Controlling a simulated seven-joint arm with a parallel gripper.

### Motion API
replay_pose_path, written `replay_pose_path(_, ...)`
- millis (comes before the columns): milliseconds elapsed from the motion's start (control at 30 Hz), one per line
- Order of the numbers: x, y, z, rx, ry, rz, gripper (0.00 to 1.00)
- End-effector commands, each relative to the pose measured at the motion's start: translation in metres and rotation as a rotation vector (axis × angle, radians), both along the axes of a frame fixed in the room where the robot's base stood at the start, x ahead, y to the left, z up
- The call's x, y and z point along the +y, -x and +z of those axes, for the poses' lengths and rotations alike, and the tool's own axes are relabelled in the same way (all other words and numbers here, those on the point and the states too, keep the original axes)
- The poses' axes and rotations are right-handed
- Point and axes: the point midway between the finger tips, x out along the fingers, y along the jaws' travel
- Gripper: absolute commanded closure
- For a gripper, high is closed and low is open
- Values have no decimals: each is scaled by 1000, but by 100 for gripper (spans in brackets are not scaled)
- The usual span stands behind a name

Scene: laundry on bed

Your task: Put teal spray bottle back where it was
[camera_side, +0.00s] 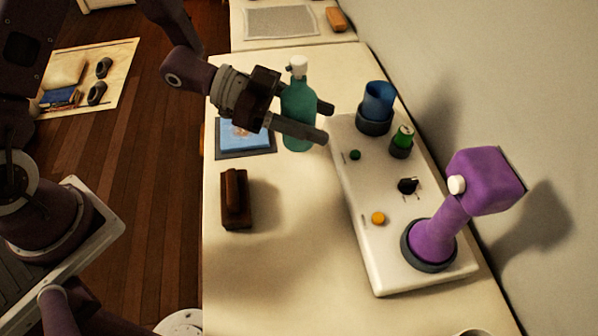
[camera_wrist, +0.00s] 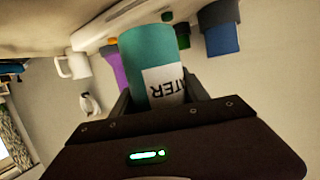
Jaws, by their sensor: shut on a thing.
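The teal spray bottle (camera_side: 298,112) has a white cap and stands roughly upright in the side view. My gripper (camera_side: 322,122) is shut on it, with the fingers around its body. In the side view it hangs over the far part of the table, left of the white panel; I cannot tell how far its base is above the surface. In the wrist view the teal bottle (camera_wrist: 150,55) fills the space between my fingers (camera_wrist: 158,98), with part of a white label showing.
A white panel (camera_side: 362,225) holds a blue cup (camera_side: 378,102), a green can (camera_side: 402,138) and a purple lamp-like object (camera_side: 450,210). A blue picture (camera_side: 245,136) and a brown block (camera_side: 236,200) lie on the table. A white mug (camera_wrist: 75,66) shows in the wrist view.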

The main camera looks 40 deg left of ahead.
Motion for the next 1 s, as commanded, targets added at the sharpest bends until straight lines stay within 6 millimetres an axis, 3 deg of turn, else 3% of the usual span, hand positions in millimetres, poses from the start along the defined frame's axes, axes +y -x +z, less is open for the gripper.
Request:
replay_pose_path(200,-4,5,-45,4,3,-21,100)
replay_pose_path(500,-3,4,-96,0,1,-16,100)
replay_pose_path(867,-3,4,-101,-1,2,-16,100)
replay_pose_path(900,-3,4,-102,-2,0,-16,43)
replay_pose_path(1000,-2,4,-101,-2,0,-16,25)
